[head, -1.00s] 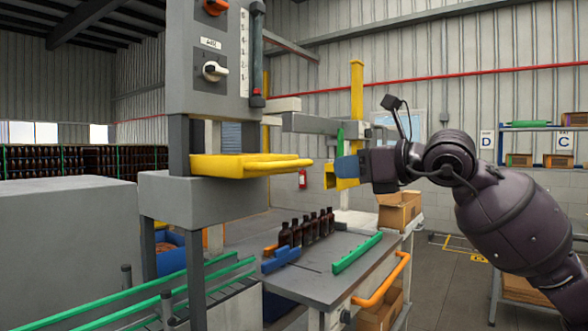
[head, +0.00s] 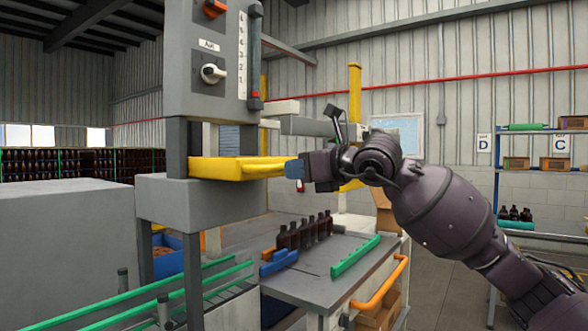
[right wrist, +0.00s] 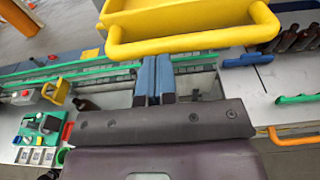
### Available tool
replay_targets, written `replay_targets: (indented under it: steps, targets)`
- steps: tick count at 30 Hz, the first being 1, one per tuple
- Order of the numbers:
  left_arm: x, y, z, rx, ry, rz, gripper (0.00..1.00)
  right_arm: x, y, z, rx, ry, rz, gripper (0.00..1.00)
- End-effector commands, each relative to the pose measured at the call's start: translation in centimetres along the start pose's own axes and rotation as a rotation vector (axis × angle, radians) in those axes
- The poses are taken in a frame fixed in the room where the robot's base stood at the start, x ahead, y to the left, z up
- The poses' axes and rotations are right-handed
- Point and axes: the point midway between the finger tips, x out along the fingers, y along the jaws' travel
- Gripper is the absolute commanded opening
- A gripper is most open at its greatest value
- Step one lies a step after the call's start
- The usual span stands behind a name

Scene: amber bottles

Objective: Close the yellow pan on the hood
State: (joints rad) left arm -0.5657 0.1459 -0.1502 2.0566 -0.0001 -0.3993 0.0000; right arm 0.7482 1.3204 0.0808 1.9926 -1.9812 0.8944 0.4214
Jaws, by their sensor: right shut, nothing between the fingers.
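The yellow pan (head: 230,168) juts out from the grey hood (head: 213,60) on the machine, below its dial panel, with a bar handle along its outer side. In the right wrist view the pan's handle (right wrist: 190,40) runs across the top, just beyond the fingers. My right gripper (head: 294,169) is shut with nothing in it, its blue fingertips close to the pan's right end in the head view. In the right wrist view the blue fingers (right wrist: 154,80) are together, just below the handle; I cannot tell whether they touch it. My left gripper is not in view.
Several amber bottles (head: 305,232) stand on the work table (head: 315,275) below, beside a green rail (head: 356,256) and blue blocks (head: 278,262). Green conveyor rails (head: 165,292) run at lower left. A shelf (head: 530,178) stands at far right.

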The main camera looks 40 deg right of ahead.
Motion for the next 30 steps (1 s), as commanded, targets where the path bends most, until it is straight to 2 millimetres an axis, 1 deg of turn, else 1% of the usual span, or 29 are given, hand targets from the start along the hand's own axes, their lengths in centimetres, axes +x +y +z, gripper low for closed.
replay_targets:
  steps: [3, 9, 17, 20, 23, 30]
  targets:
    - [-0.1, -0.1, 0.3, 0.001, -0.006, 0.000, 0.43, 0.4, 0.0, 0.2, 0.000, 0.000, 0.000, 0.00]
    - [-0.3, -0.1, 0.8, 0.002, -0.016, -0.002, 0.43, 0.6, 0.0, 0.2, 0.000, 0.001, 0.000, 0.00]
    - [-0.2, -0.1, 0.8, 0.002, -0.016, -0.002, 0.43, 0.7, 0.0, 0.1, 0.001, 0.001, 0.001, 0.00]
    - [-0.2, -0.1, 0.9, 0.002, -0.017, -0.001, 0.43, 1.4, 0.0, 0.2, 0.003, 0.000, 0.002, 0.00]
    - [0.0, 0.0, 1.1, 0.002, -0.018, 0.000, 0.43, 2.6, -0.1, 0.2, 0.004, -0.001, 0.002, 0.00]
    - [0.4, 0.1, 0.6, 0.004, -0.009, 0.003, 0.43, 5.8, -0.1, 0.7, 0.004, -0.001, 0.002, 0.00]
